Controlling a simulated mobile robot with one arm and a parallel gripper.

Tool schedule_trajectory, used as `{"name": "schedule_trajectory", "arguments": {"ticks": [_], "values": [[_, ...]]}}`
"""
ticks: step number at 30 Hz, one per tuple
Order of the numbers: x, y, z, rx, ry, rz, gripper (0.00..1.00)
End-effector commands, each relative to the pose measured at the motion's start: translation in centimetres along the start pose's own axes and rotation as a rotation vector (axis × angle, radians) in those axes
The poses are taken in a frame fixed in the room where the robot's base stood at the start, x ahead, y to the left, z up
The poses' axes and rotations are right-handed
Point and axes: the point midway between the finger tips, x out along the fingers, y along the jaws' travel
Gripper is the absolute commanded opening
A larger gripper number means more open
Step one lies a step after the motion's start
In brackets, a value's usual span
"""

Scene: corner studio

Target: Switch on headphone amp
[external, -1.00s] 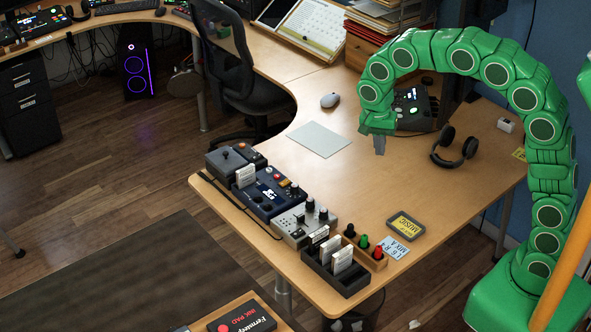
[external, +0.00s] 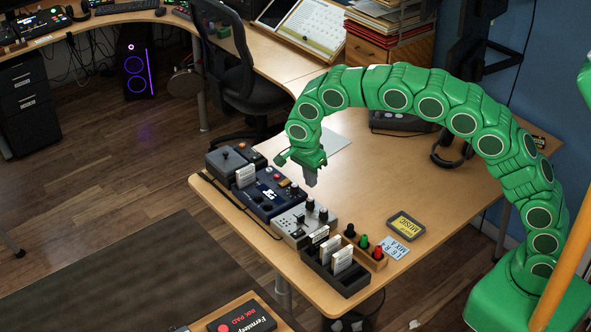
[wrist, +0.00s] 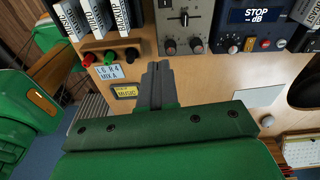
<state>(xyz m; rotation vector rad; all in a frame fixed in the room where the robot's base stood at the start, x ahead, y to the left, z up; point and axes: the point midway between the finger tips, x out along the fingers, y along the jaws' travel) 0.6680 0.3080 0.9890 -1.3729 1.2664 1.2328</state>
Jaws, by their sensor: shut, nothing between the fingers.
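My gripper (external: 311,180) is shut and empty, pointing down above the desk (external: 356,190), just right of a row of audio boxes. It also shows in the wrist view (wrist: 157,80). The row has a grey box with black knobs (external: 305,222) and a dark blue box with a display (external: 266,195). In the wrist view the grey box (wrist: 184,22) and the blue box (wrist: 262,15), reading "STOP -dB", lie beyond the fingertips. I cannot tell which unit is the headphone amp. No contact is visible.
A black card holder (external: 345,271), a rack of coloured plugs (external: 365,249) and a yellow-labelled cassette (external: 405,225) stand near the front. Black headphones (external: 437,157) and a dark console (external: 395,122) at the back are partly hidden by my arm. The desk's right-middle is clear.

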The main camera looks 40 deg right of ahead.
Motion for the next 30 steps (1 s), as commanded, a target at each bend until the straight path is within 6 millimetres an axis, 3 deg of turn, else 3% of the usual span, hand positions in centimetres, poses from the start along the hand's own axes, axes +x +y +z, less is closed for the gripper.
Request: {"name": "schedule_trajectory", "arguments": {"ticks": [3, 10, 25, 30], "values": [[1.0, -0.8, 2.0, 0.04, -0.003, -0.005, 0.0], [2.1, -1.5, 4.1, 0.093, -0.006, -0.008, 0.0], [2.4, -1.6, 4.5, 0.103, -0.007, -0.01, 0.0], [3.7, -1.5, 4.4, 0.103, -0.004, -0.006, 0.0]]}}
